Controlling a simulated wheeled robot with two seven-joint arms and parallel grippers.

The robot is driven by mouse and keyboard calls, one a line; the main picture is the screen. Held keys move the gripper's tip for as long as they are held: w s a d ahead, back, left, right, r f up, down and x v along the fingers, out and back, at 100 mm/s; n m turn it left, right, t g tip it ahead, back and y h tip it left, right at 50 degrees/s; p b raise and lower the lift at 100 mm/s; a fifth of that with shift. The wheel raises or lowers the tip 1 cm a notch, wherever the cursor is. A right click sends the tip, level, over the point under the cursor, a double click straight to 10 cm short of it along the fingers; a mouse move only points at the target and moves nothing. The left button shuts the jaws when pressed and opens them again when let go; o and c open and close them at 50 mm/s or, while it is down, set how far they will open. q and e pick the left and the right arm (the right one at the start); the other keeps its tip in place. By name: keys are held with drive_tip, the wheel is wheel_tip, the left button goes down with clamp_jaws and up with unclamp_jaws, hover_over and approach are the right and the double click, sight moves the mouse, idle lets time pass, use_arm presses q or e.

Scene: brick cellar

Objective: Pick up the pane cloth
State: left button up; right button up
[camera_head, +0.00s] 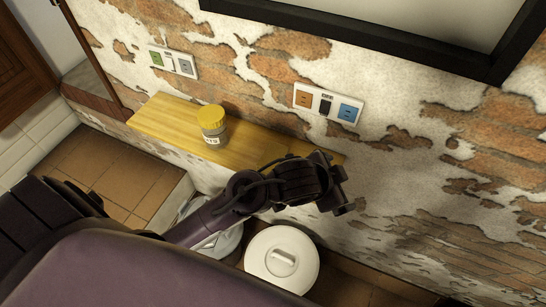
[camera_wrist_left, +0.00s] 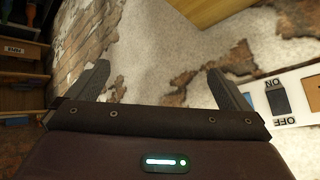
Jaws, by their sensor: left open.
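I cannot make out a pane cloth for certain in either view. A faint, flat yellowish patch (camera_head: 272,147) lies on the wooden shelf (camera_head: 165,119) just behind my left arm, but I cannot tell whether it is cloth or wood. My left gripper (camera_head: 340,190) is at the shelf's right end, in front of the wall, and hides part of that end. In the left wrist view my left gripper (camera_wrist_left: 160,82) is open, with nothing between its fingers. My right gripper is in neither view.
A jar with a yellow lid (camera_head: 212,123) stands on the shelf. Wall panels (camera_head: 328,103) (camera_head: 173,61) are above it. A white round lidded container (camera_head: 282,260) is below my left arm. A black frame (camera_head: 380,30) hangs at the top.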

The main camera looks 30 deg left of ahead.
use_arm(q)
drive_tip(key=w+d+m+g+h, duration=0.1)
drive_tip(key=w+d+m+h, duration=0.2)
drive_tip(key=d+m, duration=0.4)
drive_tip(key=w+a+f+m+g+y, duration=0.1)
drive_tip(key=a, duration=0.3)
drive_tip(key=w+a+f+m+g+y, duration=0.1)
drive_tip(key=a+f+g, duration=0.1)
drive_tip(key=a, duration=0.3)
drive_tip(key=w+a+f+m+g+y, duration=0.1)
drive_tip(key=a+f, duration=0.1)
drive_tip(key=a, duration=0.3)
drive_tip(key=shift+f+g, duration=0.2)
drive_tip(key=shift+g, duration=0.1)
wheel_tip(320, 180, up, 3)
drive_tip(key=n+g+y, duration=0.2)
hover_over(273, 155)
drive_tip(key=shift+a+r, duration=0.1)
drive_tip(key=shift+a, duration=0.45)
drive_tip(key=shift+d+f+b, duration=0.2)
drive_tip(key=shift+f+b, duration=0.05)
drive_tip(key=shift+f, duration=1)
drive_tip(key=shift+d+f+b, duration=0.15)
drive_tip(key=shift+f+b, duration=0.15)
drive_tip(key=shift+f, duration=0.9)
drive_tip(key=shift+d+f+b, duration=0.2)
drive_tip(key=shift+f+b, duration=0.05)
drive_tip(key=shift+f, duration=1)
drive_tip(key=shift+c, duration=0.3)
